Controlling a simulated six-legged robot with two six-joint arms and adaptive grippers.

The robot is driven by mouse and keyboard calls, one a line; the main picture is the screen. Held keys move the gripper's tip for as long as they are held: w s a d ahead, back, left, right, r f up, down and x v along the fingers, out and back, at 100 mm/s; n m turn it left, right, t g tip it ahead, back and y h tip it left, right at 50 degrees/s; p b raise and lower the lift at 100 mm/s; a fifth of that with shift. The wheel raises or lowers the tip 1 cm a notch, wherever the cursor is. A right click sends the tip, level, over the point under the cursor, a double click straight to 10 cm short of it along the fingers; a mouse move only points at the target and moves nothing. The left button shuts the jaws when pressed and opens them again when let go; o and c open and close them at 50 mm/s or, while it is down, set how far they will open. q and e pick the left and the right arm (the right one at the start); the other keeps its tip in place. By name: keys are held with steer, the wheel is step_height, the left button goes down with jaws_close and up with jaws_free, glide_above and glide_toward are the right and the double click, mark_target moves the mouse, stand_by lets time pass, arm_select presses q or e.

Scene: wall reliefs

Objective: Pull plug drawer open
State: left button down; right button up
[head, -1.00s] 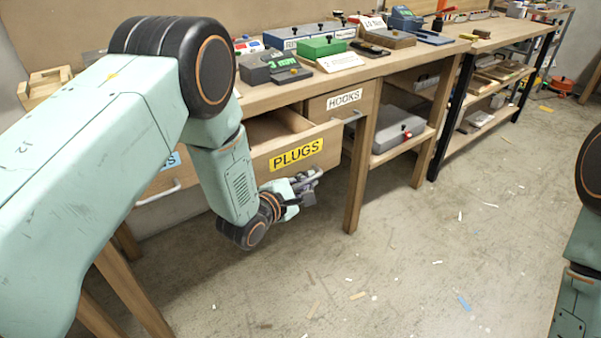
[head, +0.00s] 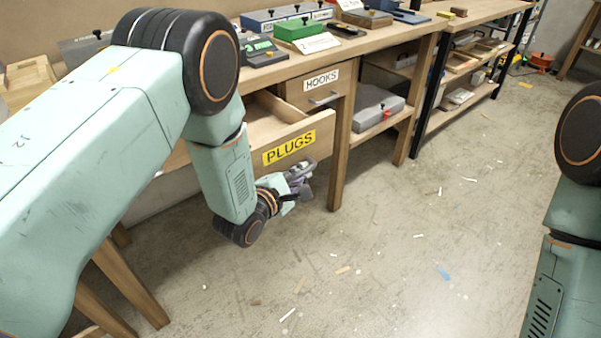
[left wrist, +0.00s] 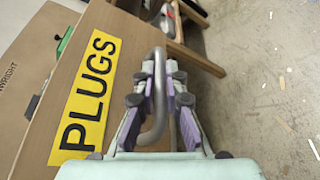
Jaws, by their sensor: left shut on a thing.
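The plug drawer (head: 306,147) is wooden with a yellow PLUGS label (head: 289,147), and it stands pulled out from the workbench. Its label also shows in the left wrist view (left wrist: 87,92). My left gripper (head: 298,176) is at the drawer's front, below the label. In the left wrist view my left gripper (left wrist: 160,95) is shut on the drawer's grey metal handle (left wrist: 158,125), which passes between its fingers. In the head view the handle is hidden by the gripper. Only part of my right arm shows at the right edge; its gripper is out of view.
A HOOKS drawer (head: 320,85) is shut, above and to the right. A bench leg (head: 341,155) stands right of the plug drawer. A green box (head: 300,30) and other cases sit on the bench top. The floor (head: 400,250) to the right is open, with small scraps.

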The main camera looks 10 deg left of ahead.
arm_select(q)
steer(key=c, duration=1.7)
jaws_free()
steer(key=shift+w, duration=0.1)
steer(key=v, duration=1.2)
